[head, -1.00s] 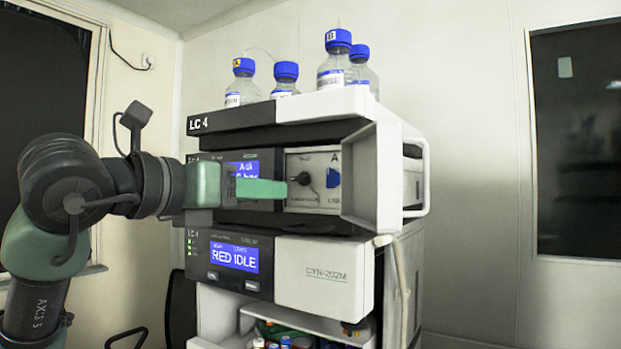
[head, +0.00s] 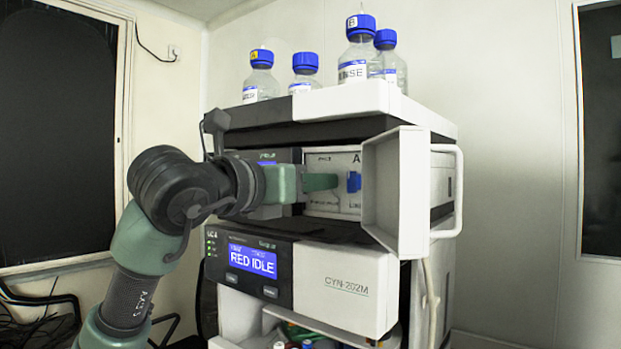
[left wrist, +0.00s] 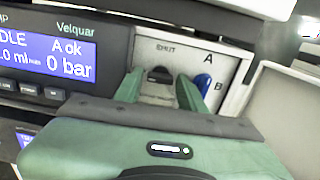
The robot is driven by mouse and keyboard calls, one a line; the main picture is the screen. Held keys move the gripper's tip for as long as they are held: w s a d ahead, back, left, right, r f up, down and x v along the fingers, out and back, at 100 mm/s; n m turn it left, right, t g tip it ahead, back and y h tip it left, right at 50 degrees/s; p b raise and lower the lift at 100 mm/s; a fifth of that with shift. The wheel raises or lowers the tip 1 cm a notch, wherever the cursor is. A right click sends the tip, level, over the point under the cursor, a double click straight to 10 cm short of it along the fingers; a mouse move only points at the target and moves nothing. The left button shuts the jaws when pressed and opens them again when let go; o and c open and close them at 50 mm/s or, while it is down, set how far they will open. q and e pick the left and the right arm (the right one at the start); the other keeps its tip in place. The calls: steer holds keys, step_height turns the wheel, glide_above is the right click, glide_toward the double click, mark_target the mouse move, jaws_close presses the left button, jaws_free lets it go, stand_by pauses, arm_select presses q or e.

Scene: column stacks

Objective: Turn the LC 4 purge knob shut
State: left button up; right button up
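The black purge knob (left wrist: 158,74) sits on the pale panel of the LC 4 pump (head: 330,162), under the printed word SHUT in the left wrist view. In the head view the knob is hidden behind my left gripper (head: 325,182). In the left wrist view the green fingers of my left gripper (left wrist: 160,80) stand apart, one on each side of the knob. Gaps show beside the knob, and I see no clear contact. My right gripper is in neither view.
A blue knob (head: 354,181) marked A and B is just right of my fingers. The open white door (head: 402,190) sticks out on the right. Bottles with blue caps (head: 358,50) stand on top. A module reading RED IDLE (head: 252,260) is below.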

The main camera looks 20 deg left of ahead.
arm_select(q)
steer(key=shift+s+a, duration=0.1)
steer(key=shift+s, duration=0.05)
jaws_close()
steer(key=m+b, duration=0.1)
steer(key=m, duration=0.3)
steer(key=shift+b, duration=0.35)
steer(key=m+b, duration=0.1)
steer(key=m, duration=0.8)
steer(key=shift+r, duration=0.1)
steer(key=m, duration=0.4)
steer(key=shift+m, duration=0.6)
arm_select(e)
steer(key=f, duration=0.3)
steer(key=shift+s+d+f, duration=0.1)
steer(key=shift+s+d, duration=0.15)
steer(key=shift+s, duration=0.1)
